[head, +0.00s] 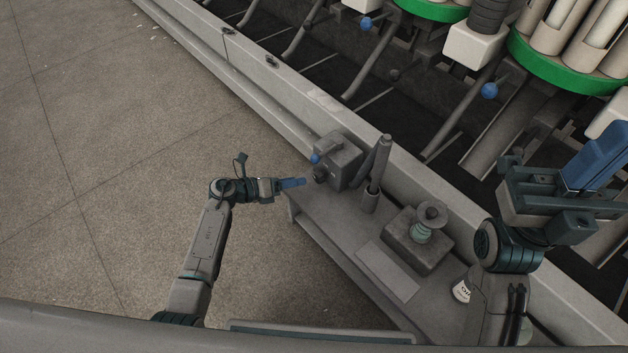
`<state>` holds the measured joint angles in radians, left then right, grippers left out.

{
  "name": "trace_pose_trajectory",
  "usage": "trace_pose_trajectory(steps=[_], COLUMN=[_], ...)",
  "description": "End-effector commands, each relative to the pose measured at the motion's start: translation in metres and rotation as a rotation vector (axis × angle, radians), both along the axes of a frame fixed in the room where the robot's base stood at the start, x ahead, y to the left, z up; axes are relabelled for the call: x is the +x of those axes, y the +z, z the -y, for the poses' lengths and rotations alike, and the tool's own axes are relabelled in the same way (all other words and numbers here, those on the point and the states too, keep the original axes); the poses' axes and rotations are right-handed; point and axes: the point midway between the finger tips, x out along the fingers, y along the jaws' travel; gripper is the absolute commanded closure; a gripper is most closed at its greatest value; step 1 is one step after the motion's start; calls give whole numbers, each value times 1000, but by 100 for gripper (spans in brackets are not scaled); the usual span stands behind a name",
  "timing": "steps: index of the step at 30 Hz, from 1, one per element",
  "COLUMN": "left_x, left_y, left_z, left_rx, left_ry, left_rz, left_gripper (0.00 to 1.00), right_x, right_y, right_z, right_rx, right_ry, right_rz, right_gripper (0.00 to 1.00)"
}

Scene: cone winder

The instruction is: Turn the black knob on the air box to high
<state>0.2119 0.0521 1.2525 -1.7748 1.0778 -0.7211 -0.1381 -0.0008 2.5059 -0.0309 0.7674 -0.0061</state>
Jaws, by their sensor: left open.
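The grey air box (341,158) stands at the far end of the narrow grey bench. The black knob (320,174) is on its left-facing side, and a small blue ball (315,159) sits just above it. The knob's setting is too small to read. My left gripper (303,182) is open and empty, its blue fingers pointing right at the knob, a short gap away in the picture. My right gripper (610,160) is raised at the right edge of the view, away from the air box; I cannot tell how its blue fingers stand.
Nearer on the bench (335,222) are a block with a spool-like disc (432,218), a flat pale plate (388,272) and a small white labelled container (462,290). The winder's rail (300,115) runs behind. Open floor lies left.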

Motion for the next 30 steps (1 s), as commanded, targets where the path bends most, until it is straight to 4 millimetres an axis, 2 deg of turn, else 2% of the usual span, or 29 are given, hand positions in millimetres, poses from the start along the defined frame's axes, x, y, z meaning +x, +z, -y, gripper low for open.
trace_pose_trajectory(steps=[3,10,15,23,26,30], left_x=[12,28,33,33,33,33], left_y=[-10,-19,-20,-20,-20,-20], left_z=[22,51,60,61,61,61], left_rx=[-5,-2,-1,-1,-1,-1], left_ry=[1,1,2,2,2,2], left_rz=[0,-1,0,-1,-1,-1], left_gripper=[45,45,45,45,61,88], right_x=[1,2,3,3,3,3], right_y=[-9,-10,-7,-5,-5,-5], right_z=[0,1,2,2,2,2], right_rx=[9,31,43,44,44,44], right_ry=[-6,-13,-13,-13,-13,-13], right_rz=[4,28,42,43,43,43], right_gripper=[100,100,100,100,100,100])
